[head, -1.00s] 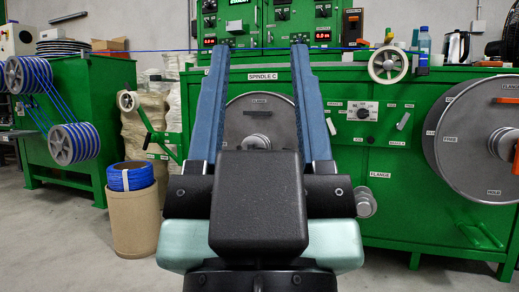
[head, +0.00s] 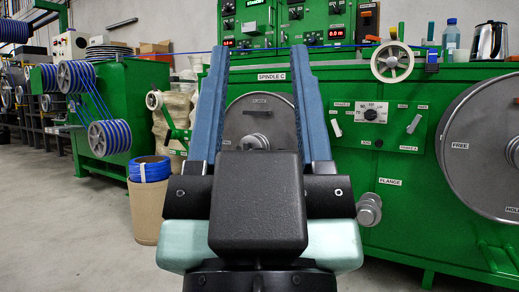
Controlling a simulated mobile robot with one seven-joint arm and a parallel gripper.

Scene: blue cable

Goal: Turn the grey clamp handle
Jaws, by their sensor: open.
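My gripper (head: 258,52) is open and empty. Its two long blue fingers point away from me, on either side of the grey spindle disc (head: 240,121) under the SPINDLE C label. The green machine (head: 400,225) stands beyond it. I cannot tell which part is the grey clamp handle. My gripper seems apart from all of these, and it hides part of the disc.
A dial (head: 371,112) and a pale handwheel (head: 392,62) are on the machine. A grey knob (head: 369,210) sticks out low at its front. A large grey flange disc (head: 485,150) is at right. A brown drum (head: 147,208) with blue cable stands left; the floor (head: 65,230) there is clear.

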